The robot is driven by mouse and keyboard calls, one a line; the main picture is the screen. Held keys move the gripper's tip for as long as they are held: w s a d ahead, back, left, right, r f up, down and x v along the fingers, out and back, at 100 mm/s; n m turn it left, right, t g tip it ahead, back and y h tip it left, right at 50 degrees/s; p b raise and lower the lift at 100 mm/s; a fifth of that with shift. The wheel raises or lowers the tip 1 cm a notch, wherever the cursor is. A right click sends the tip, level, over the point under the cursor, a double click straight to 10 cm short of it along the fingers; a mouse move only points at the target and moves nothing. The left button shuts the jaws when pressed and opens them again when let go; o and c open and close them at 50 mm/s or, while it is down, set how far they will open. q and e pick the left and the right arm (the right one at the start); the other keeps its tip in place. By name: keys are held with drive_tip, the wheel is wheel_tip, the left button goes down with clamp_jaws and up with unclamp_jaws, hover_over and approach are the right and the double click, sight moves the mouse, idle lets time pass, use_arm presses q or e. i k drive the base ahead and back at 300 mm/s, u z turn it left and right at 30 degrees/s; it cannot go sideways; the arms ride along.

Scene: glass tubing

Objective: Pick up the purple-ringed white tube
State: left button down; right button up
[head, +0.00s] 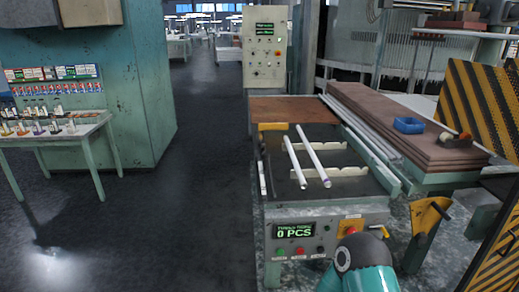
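Two white tubes lie slanted across pale notched supports on the dark bed of the machine. The right tube (313,156) has a faint purplish band near its close end. The left tube (294,162) lies beside it, apart from it, and a small mark near its close end is too small to read for colour. Neither of my grippers is in view. Only a teal link of my arm shows at the bottom edge, right of centre, in front of the machine.
The machine's front panel (325,235) has a display reading 0 PCS, with buttons. Brown boards (385,120) with a blue tray (408,125) lie at the right. A striped barrier (482,105) stands beyond. A side table (52,140) with small items stands left; the floor between is clear.

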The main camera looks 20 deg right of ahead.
sight(325, 178)
drive_tip(key=u, duration=0.1)
drive_tip(key=i, duration=0.25)
drive_tip(key=u, duration=1.9)
drive_tip(key=k, duration=2.2)
drive_tip(key=u, duration=1.9)
drive_tip(key=i, duration=0.1)
drive_tip(key=z, duration=3.5)
drive_tip(key=i, duration=1)
drive_tip(key=u, duration=0.05)
